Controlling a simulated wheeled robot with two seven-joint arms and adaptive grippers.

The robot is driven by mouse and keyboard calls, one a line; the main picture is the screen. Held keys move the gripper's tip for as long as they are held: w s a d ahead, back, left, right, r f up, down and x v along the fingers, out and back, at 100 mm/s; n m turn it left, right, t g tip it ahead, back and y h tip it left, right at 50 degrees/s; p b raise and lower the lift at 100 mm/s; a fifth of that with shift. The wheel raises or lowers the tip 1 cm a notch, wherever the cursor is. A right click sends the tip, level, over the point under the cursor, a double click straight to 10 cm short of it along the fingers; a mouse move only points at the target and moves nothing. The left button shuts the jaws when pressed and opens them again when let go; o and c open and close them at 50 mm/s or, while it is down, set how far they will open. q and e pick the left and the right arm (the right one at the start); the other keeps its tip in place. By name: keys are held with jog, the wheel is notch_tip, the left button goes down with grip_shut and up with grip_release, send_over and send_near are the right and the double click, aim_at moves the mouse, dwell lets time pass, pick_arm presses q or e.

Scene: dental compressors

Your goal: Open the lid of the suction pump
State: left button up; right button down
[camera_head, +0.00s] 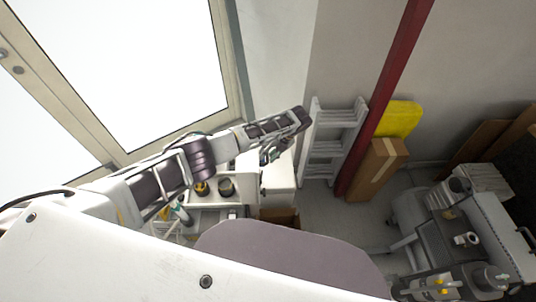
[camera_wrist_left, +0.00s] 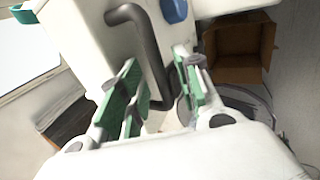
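A white box-shaped unit (camera_head: 280,172), which I take for the suction pump, stands beside the white shelf in the head view. In the left wrist view its pale body (camera_wrist_left: 85,30) fills the upper part, with a dark grey bent tube or handle (camera_wrist_left: 150,45) on it. My left gripper (camera_head: 270,153) is over the unit in the head view. In the left wrist view its green-padded fingers (camera_wrist_left: 158,72) are apart, with the dark tube between them. I cannot tell whether they touch it. Whether the lid is shut cannot be told. My right gripper is not in view.
An open cardboard box (camera_wrist_left: 238,50) is right of the unit. A white stepladder (camera_head: 333,135), red post (camera_head: 385,90) and cardboard box (camera_head: 377,168) stand further right. Grey machines (camera_head: 455,235) fill the lower right. A window is at left.

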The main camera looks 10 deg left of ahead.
pick_arm(q)
jog(key=v, duration=1.1)
jog(key=shift+r, duration=0.4)
jog(key=shift+d, duration=0.15)
jog(key=shift+d, duration=0.1)
